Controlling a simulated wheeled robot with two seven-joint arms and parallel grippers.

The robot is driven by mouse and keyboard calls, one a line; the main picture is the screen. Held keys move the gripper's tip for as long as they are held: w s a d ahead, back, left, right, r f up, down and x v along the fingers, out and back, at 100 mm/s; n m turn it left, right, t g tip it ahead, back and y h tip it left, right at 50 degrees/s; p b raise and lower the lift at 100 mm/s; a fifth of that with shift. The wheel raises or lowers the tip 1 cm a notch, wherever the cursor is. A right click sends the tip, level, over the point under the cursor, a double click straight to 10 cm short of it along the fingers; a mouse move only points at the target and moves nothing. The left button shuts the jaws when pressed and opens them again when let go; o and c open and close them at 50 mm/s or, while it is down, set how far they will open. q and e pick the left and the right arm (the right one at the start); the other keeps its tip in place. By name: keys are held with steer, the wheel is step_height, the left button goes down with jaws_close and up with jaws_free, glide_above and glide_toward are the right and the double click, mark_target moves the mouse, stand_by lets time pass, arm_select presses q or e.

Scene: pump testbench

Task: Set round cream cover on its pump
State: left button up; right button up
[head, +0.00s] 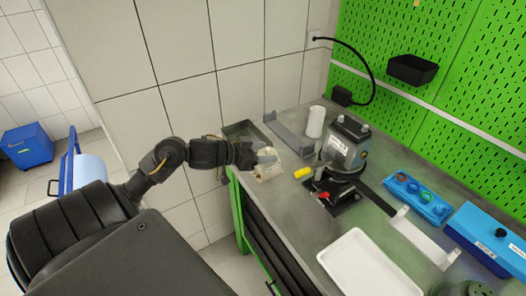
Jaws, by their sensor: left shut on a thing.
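My left gripper (260,158) reaches in from the left over the bench's left edge. It is shut on a pale cream piece, which looks like the round cream cover (268,170); the fingers hide part of its shape. The pump (346,148), a grey and black unit with a label and two pale knobs on top, stands upright on the bench to the right of the gripper, on a dark base. The cover is apart from the pump, with a gap of bench between them. My right gripper is not in view.
A yellow piece (303,173) and a red-handled part (323,196) lie before the pump. Behind are a white cylinder (316,122) and a grey bracket (290,134). A white tray (368,268), a blue tray (418,205) and a blue box (488,240) fill the right side.

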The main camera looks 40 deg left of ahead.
arm_select(q)
steer(key=shift+f, duration=0.4)
stand_by(0.3)
steer(key=o, duration=1.1)
steer(key=shift+s, duration=0.1)
steer(key=v, duration=1)
steer(key=shift+s+a+r, duration=0.15)
steer(key=shift+s, duration=0.15)
